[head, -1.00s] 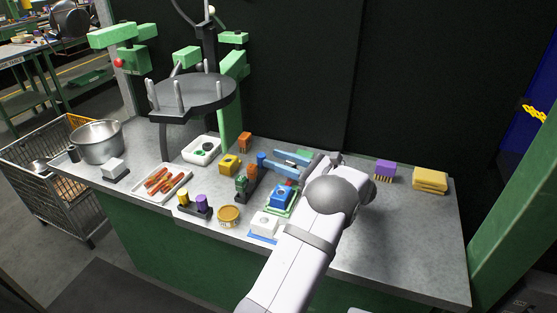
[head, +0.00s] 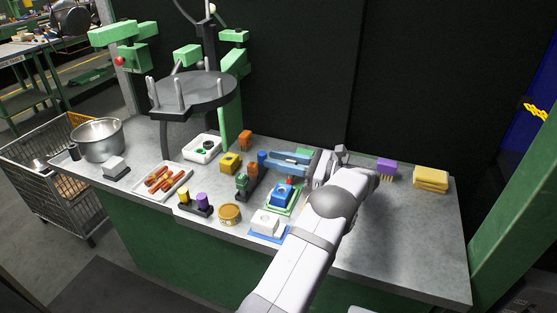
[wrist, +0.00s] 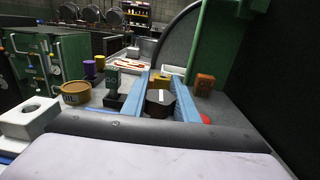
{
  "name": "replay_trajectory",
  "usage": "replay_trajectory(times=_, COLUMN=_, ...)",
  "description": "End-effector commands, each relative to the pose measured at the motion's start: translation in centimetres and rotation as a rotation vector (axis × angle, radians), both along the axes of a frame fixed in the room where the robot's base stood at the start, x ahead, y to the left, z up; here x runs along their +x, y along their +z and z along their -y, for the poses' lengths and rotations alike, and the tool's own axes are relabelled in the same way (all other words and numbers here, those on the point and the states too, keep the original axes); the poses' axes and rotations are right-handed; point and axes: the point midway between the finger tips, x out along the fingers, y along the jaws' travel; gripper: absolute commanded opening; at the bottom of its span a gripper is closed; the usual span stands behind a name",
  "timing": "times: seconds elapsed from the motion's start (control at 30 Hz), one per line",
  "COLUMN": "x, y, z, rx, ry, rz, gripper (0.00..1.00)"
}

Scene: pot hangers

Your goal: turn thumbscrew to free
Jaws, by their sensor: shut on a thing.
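My gripper (head: 288,163) reaches left, low over the middle of the bench. In the wrist view its two blue fingers (wrist: 163,98) are shut on a dark faceted piece (wrist: 160,105) with a white line on its face. This appears to be the thumbscrew's head; its shaft and seat are hidden. In the head view the fingers and wrist hide the held piece. A dark stand (head: 247,188) with a green piece (head: 241,181), an orange piece (head: 252,170) and a blue piece (head: 262,158) is just left of the fingertips.
A blue block on a green tray (head: 283,195) and a white block (head: 265,223) lie in front of the gripper. A yellow block (head: 229,163), a tan tin (head: 229,214) and a sausage tray (head: 162,181) are left. The right end of the bench is clear at the front.

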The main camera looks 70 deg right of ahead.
Motion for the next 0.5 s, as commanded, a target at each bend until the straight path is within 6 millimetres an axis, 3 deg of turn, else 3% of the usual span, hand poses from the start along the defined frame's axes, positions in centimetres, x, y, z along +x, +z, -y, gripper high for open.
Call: replay_trajectory(times=0.5, x=-0.05, y=0.21, z=-0.34, rx=-0.005, ry=0.164, rz=0.005, gripper=0.04)
